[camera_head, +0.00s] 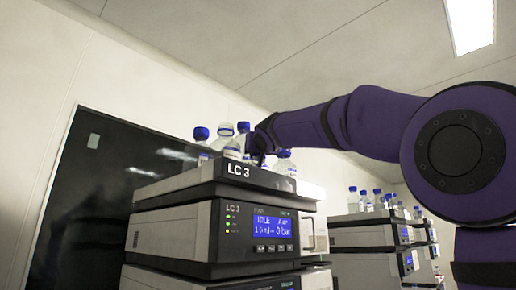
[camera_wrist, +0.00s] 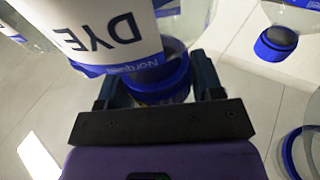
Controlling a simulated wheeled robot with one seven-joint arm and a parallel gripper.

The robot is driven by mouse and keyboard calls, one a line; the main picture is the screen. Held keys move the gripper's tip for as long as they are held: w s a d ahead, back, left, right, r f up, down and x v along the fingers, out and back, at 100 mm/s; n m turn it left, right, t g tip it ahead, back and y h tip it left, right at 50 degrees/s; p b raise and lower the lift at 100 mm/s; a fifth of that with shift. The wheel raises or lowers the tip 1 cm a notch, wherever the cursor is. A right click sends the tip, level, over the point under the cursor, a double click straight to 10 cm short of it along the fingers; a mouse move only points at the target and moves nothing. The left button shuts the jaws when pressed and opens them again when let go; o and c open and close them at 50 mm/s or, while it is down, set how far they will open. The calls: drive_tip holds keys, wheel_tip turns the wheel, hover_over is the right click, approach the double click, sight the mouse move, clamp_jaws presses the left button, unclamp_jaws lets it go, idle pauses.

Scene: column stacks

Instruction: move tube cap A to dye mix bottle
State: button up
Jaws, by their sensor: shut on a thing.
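My gripper (camera_wrist: 160,76) is shut on a blue cap (camera_wrist: 158,90), with one dark finger on each side of it. I take this to be tube cap A, though no letter shows. The cap is at the neck of a bottle with a white and blue label reading DYE (camera_wrist: 110,35), upside down in the wrist view. Whether the cap is seated or only touching, I cannot tell. In the head view my gripper (camera_head: 258,142) is among the bottles on top of the LC 3 stack, and the cap it holds is hidden there.
A clear bottle with a blue cap (camera_wrist: 276,43) stands nearby, and a blue ring (camera_wrist: 291,152) shows at the lower right edge. Several blue-capped bottles crowd the LC 3 stack (camera_head: 150,190). Another stack with bottles (camera_head: 352,236) is behind at the right.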

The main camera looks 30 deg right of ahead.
idle(0.3)
drive_tip(key=o, duration=1)
drive_tip(key=shift+r, duration=1.75)
drive_tip(key=s+a, duration=0.1)
drive_tip(key=s, duration=0.4)
drive_tip(key=s+r, duration=0.1)
drive_tip(key=s, duration=0.4)
drive_tip(key=s+a, duration=0.1)
drive_tip(key=s, duration=0.4)
drive_tip(key=shift+s+a+r, duration=0.2)
drive_tip(key=shift+s+a, duration=0.1)
drive_tip(key=shift+s, duration=0.1)
